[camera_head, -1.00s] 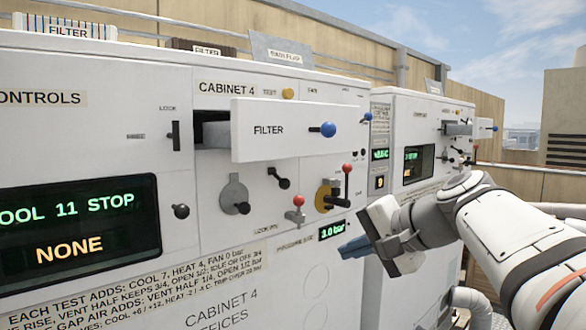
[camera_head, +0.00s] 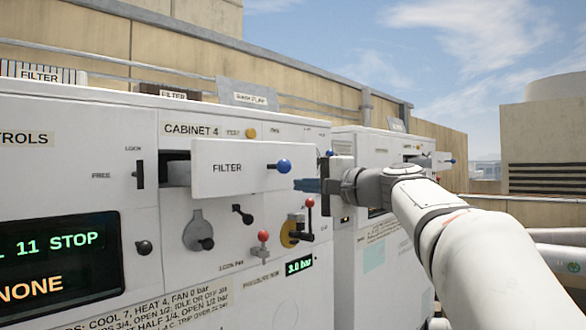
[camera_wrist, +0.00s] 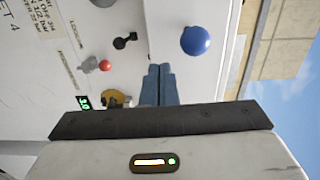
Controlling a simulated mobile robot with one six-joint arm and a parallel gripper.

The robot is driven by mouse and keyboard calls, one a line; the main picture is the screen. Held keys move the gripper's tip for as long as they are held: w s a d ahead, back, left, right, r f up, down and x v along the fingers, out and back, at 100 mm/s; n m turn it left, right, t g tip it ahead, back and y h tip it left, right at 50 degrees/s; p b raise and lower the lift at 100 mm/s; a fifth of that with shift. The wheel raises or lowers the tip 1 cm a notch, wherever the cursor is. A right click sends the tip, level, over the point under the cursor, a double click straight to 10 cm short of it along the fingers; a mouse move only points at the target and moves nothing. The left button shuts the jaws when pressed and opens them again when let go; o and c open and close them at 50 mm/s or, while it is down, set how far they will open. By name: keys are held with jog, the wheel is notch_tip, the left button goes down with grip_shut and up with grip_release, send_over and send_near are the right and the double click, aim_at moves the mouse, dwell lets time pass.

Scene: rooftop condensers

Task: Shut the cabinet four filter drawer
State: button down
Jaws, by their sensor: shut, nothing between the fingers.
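The white filter drawer (camera_head: 225,168) of cabinet 4 stands pulled out from the cabinet front (camera_head: 90,150), with a dark gap at its left side. Its blue ball knob (camera_head: 284,166) sticks out at the right of the drawer face. My gripper (camera_head: 298,185) is shut and empty, a little right of and below the knob. In the wrist view the blue fingertips (camera_wrist: 161,70) lie together in front of the drawer face, and the blue knob (camera_wrist: 195,41) is apart from them, up and to the right.
A red-knobbed lever (camera_head: 310,203), another red knob (camera_head: 263,236) and a black lever (camera_head: 242,214) stick out below the drawer. A second cabinet (camera_head: 350,260) stands to the right. Filter packs (camera_head: 40,72) lie on top.

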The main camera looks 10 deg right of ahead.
jog(key=p+x, duration=0.1)
jog(key=x, duration=0.2)
jog(key=shift+w+a+r, duration=0.15)
jog(key=shift+w+r, duration=0.05)
jog(key=shift+w+a+f, duration=0.25)
jog(key=shift+w+a, duration=0.2)
jog(key=shift+w, duration=0.25)
jog(key=shift+s, duration=0.1)
jog(key=shift+r, duration=0.1)
